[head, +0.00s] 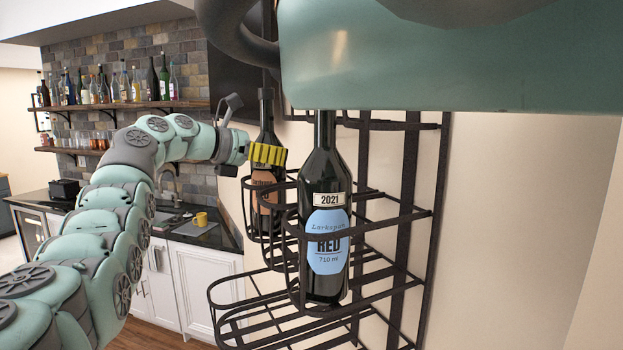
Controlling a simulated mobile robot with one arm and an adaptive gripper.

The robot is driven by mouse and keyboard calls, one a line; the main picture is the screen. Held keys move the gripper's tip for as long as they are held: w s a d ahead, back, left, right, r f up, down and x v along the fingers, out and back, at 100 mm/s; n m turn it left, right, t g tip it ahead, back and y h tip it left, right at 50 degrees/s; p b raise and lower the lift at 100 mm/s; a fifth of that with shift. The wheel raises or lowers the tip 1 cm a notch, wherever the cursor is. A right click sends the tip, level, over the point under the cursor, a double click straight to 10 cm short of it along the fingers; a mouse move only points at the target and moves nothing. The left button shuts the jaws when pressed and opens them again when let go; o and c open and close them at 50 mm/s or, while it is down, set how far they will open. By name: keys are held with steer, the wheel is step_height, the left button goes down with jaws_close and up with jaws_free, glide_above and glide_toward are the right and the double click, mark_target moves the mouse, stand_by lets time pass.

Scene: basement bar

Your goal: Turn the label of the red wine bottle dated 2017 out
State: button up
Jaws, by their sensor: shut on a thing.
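A dark wine bottle (267,112) with an orange-brown label (263,188) stands upright in a black wire wall rack (408,210), behind a nearer bottle. Its label is partly covered by the rack wires and seen at an angle; I cannot read a date on it. My gripper (268,154) has come in from the left and is shut on this bottle at its shoulder, with yellow finger pads in front of the glass. The nearer dark bottle (324,170) has a blue label reading RED, 710 ml, and a tag reading 2021, facing me.
The rack has an empty lower basket (235,325) below the bottles. Shelves (120,105) with several bottles hang on the tiled back wall. A dark counter (210,235) over white cabinets holds a yellow mug (201,219). A dark screen (235,85) is behind the gripped bottle.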

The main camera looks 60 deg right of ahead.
steer(key=shift+a+f+g+b, duration=0.1)
steer(key=shift+g+b, duration=0.2)
steer(key=shift+b, duration=0.3)
steer(key=shift+r+m+y+p, duration=0.2)
steer(key=shift+m+y+p, duration=0.15)
steer(key=shift+p, duration=0.4)
steer(key=shift+m+g+p, duration=0.25)
steer(key=shift+g+p, duration=0.15)
steer(key=shift+p, duration=0.2)
steer(key=shift+s+f+g+p, duration=0.1)
steer(key=shift+g+p, duration=0.2)
steer(key=shift+p, duration=0.05)
steer(key=o, duration=1)
steer(key=shift+o, duration=0.2)
